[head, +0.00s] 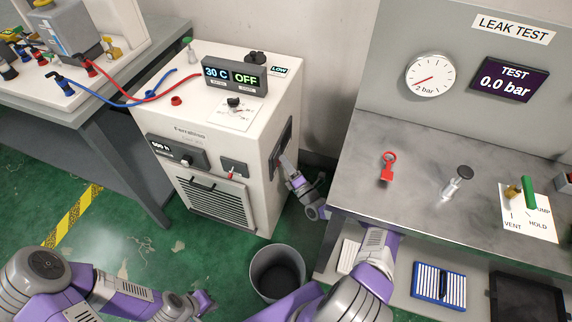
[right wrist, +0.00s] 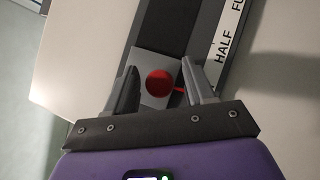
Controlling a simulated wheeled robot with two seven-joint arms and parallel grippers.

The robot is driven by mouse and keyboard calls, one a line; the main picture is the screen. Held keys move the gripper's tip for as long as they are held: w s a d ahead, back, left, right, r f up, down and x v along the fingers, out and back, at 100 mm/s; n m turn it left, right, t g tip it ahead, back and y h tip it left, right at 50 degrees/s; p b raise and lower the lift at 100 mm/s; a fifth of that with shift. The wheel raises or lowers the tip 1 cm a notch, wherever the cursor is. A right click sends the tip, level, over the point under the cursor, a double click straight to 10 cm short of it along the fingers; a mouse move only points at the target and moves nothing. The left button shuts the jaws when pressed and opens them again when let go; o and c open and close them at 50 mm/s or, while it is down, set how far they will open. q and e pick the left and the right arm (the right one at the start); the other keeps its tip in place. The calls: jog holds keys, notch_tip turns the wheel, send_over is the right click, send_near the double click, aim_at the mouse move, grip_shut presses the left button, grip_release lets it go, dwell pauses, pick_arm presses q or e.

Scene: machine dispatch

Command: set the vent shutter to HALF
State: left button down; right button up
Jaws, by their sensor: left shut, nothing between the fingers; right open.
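The vent shutter is on the right side wall of the white machine (head: 213,130), where its dark panel (head: 281,147) shows edge-on in the head view. In the right wrist view its red round knob (right wrist: 159,83) sits on a grey plate (right wrist: 152,99), with a small red pointer toward the label strip (right wrist: 231,30). The strip reads HALF and a cut-off "FU". The pointer is short of HALF, on the side away from "FU". My right gripper (right wrist: 161,76) is open, one finger each side of the knob. My left gripper (head: 207,303) is shut and empty, low above the floor.
A grey bench (head: 430,185) stands close right of the machine, leaving a narrow gap for my right arm. A dark bin (head: 277,272) stands on the floor below. Another bench (head: 110,110) with hoses is at the left. The machine's display (head: 233,76) reads 30 C and OFF.

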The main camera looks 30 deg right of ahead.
grip_shut()
dwell(0.4)
